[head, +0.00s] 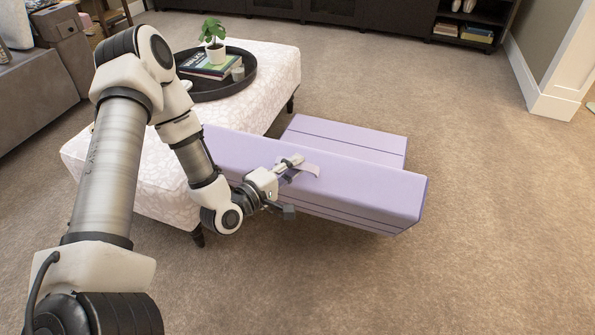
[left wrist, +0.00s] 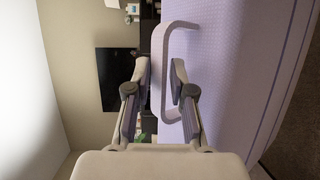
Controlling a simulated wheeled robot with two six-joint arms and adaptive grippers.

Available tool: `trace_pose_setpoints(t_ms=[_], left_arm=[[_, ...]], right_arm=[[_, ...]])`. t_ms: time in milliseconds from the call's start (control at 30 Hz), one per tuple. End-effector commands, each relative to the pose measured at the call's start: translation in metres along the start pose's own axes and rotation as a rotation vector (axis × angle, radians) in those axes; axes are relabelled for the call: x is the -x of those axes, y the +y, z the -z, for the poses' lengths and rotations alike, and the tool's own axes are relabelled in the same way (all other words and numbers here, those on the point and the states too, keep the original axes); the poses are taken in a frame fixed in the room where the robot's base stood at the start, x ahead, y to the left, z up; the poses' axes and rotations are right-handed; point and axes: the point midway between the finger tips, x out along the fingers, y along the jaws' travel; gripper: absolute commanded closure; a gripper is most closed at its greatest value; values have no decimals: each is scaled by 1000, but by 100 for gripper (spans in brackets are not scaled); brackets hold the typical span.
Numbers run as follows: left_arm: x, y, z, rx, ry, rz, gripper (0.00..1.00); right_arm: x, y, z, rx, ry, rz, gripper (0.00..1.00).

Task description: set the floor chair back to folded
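The floor chair (head: 350,187) is lilac and stands on the carpet beside the ottoman. One long padded section faces me, and a flatter section (head: 350,139) extends behind it. A pale strap handle (head: 308,168) sits on the near section. My left gripper (head: 293,168) is at this handle. In the left wrist view, the fingers (left wrist: 160,75) are apart, with one band of the strap (left wrist: 158,60) between them. The left finger is close to the band; a gap shows before the right finger, which is inside the loop. My right gripper is out of view.
A white patterned ottoman (head: 85,155) stands left of the chair, partly behind my left arm. It bears a dark round tray (head: 250,70) with a plant (head: 213,38) and books. Open carpet (head: 490,200) lies right of the chair. Dark shelves (head: 385,28) line the back.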

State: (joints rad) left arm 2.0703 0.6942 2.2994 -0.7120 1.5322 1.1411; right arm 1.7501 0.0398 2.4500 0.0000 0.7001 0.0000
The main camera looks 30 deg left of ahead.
Motion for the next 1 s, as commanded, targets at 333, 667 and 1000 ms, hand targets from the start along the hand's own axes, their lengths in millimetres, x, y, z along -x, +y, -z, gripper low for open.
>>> trace_pose_setpoints(t_ms=[333, 667, 1000], left_arm=[[-12, 1, 0, 1, 2, -1, 77], [-12, 2, 0, 1, 1, 1, 100], [-38, 37, 8, 27, 0, 68, 100]], right_arm=[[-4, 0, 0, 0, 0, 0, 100], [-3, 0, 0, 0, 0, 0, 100], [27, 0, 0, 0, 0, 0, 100]])
